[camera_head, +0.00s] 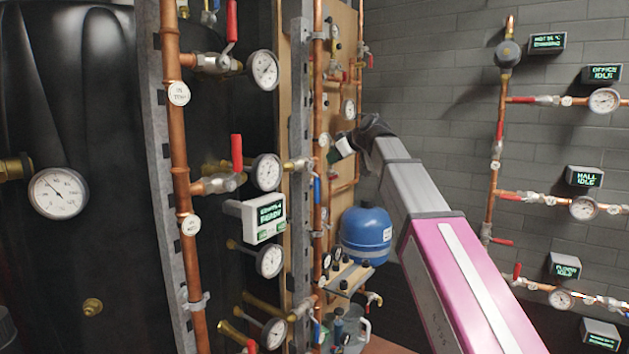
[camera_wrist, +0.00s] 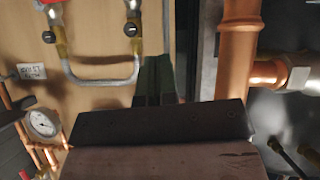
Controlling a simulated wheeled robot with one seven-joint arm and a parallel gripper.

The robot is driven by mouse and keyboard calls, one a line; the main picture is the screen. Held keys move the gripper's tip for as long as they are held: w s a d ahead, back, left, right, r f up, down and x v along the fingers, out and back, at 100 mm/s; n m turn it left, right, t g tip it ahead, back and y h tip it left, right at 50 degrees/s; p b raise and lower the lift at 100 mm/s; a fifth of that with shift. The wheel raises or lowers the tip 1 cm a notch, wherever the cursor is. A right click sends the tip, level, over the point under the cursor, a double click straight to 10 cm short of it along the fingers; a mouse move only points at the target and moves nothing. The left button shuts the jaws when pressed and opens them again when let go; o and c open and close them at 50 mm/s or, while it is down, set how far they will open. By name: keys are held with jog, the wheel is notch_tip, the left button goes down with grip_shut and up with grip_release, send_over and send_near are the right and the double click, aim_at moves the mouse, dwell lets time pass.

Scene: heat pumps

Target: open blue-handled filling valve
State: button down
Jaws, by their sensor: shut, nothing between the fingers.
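A blue lever handle (camera_head: 317,190) hangs on the copper pipe at the middle of the panel in the head view. Another blue handle (camera_head: 317,331) shows lower on the same line. I cannot tell which of them is the filling valve. No blue handle shows in the wrist view.
A blue tank (camera_head: 366,238) stands below my arm. Red-handled valves and gauges (camera_head: 267,171) crowd the copper pipes on the left. In the wrist view the looped grey pipe (camera_wrist: 100,80) is left of my fingers and the copper pipe (camera_wrist: 238,50) is right.

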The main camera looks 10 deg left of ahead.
jog(key=d+f+x, duration=0.1)
jog(key=f+x, duration=0.1)
jog(key=x, duration=1.1)
jog(key=shift+s+d+f, duration=0.2)
jog(key=shift+d+f, duration=0.05)
jog(key=shift+d, duration=0.1)
jog(key=shift+s+f, duration=0.15)
jog(key=shift+f, duration=0.2)
